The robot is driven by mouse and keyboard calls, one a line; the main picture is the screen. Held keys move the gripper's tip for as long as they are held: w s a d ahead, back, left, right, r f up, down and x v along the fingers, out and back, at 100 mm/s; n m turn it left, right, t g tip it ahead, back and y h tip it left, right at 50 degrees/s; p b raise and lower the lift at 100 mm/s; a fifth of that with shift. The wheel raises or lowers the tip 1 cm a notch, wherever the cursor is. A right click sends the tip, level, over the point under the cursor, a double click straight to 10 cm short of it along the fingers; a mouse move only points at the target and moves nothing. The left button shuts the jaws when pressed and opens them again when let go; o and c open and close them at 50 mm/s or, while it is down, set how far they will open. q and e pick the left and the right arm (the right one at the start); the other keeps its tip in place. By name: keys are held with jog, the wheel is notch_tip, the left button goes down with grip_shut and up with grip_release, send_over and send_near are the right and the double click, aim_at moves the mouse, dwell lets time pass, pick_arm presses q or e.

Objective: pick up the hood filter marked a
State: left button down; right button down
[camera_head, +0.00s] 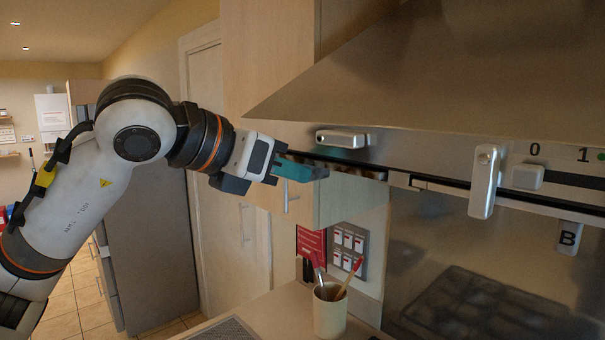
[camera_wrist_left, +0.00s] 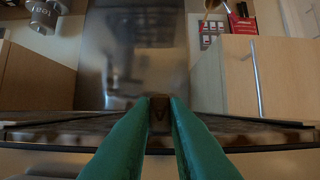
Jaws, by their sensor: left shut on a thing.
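A steel range hood (camera_head: 420,75) has a dark filter edge (camera_head: 357,171) along its underside. My left gripper (camera_head: 318,172), with teal fingers, reaches in from the left to this edge. In the left wrist view, the fingers (camera_wrist_left: 160,103) are shut on a small brown part of the long, thin filter panel (camera_wrist_left: 60,127). I take this to be the hood filter. No letter a is readable, and most of the filter is hidden. My right gripper is not in view.
One hood latch (camera_head: 341,139) lies horizontal and another (camera_head: 484,181) stands vertical. A tag marked B (camera_head: 569,237) hangs below the hood at right. A cup with utensils (camera_head: 329,312) stands on the counter (camera_head: 275,315) below. A cabinet (camera_head: 268,60) is close behind my left gripper.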

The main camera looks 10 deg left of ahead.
pick_arm(q)
jog(key=s+a+b, duration=0.1)
jog(key=s+a, duration=0.7)
jog(key=s, duration=0.4)
jog(key=s+a+b, duration=0.2)
jog(key=s+a, duration=0.6)
jog(key=s, duration=0.4)
jog(key=s+a+b, duration=0.2)
jog(key=s+a, duration=0.6)
jog(key=s, duration=0.4)
jog(key=shift+s, duration=0.25)
jog(key=shift+w, duration=0.1)
jog(key=w+d, duration=0.3)
jog(key=w, duration=0.2)
jog(key=shift+w+d, duration=0.15)
jog(key=shift+d, duration=0.1)
notch_tip(320, 180, down, 10)
jog(key=s+a+b, duration=0.1)
jog(key=s+b, duration=0.1)
jog(key=b, duration=0.8)
jog(key=shift+s+a, duration=0.3)
jog(key=shift+a, duration=0.1)
jog(key=shift+w+d, duration=0.1)
jog(key=shift+w, duration=0.05)
